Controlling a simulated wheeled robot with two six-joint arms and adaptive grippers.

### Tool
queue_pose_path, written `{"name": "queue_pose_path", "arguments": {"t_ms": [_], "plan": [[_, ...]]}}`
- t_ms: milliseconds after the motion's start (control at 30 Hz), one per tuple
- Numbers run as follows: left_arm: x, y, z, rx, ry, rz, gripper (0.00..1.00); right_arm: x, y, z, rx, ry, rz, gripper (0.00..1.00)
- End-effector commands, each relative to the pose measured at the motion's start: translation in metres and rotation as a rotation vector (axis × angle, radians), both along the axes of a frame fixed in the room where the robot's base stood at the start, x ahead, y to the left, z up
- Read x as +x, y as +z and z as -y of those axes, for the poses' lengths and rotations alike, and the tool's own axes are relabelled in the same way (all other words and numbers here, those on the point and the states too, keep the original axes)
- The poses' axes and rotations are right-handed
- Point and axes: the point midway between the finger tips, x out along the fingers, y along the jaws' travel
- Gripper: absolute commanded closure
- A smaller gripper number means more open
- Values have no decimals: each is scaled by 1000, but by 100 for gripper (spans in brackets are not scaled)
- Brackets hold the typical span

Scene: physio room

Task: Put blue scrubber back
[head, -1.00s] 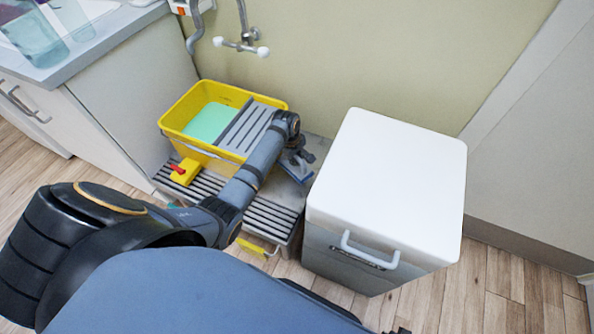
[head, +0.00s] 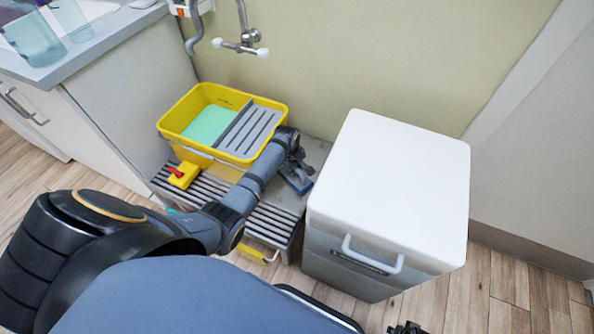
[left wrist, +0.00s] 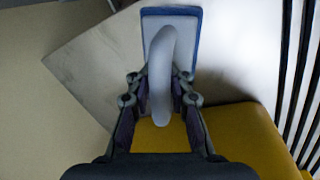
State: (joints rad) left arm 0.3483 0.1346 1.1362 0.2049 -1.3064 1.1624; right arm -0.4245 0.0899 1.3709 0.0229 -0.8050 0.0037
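The blue scrubber (head: 296,184) is at the right part of the grey platform, between the yellow bucket and the white-lidded bin. In the left wrist view it shows as a blue-edged block (left wrist: 197,42) with a pale curved handle (left wrist: 163,66). My left gripper (head: 300,166) is above it, with the fingers (left wrist: 160,84) on either side of the handle and close against it. The scrubber's underside is hidden, so I cannot tell whether it touches the platform. A dark tip of my right gripper (head: 405,328) just shows at the bottom edge.
The yellow bucket (head: 175,117) with green liquid and a grey slatted insert stands on the slatted platform (head: 270,222). A yellow-and-red item (head: 183,175) lies in front of it. The white-lidded bin (head: 395,180) stands close on the right. A counter (head: 85,50) is at the left.

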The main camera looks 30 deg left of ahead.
Motion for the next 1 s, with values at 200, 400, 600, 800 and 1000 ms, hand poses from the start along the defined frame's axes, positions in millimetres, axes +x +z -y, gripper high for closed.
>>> {"name": "queue_pose_path", "arguments": {"t_ms": [200,400,600,800,1000], "plan": [[0,0,0,0,0,-1,61,-1,0,0,0,0,-1,60],[0,1,0,0,0,0,61,0,0,0,0,0,0,60],[-3,24,-1,1,0,1,61,-17,-14,6,-8,-1,-7,60],[-12,73,-5,2,0,3,61,-47,-26,11,-14,0,-10,60],[-19,109,-8,2,0,2,61,-68,-33,12,-15,0,-16,60]]}}
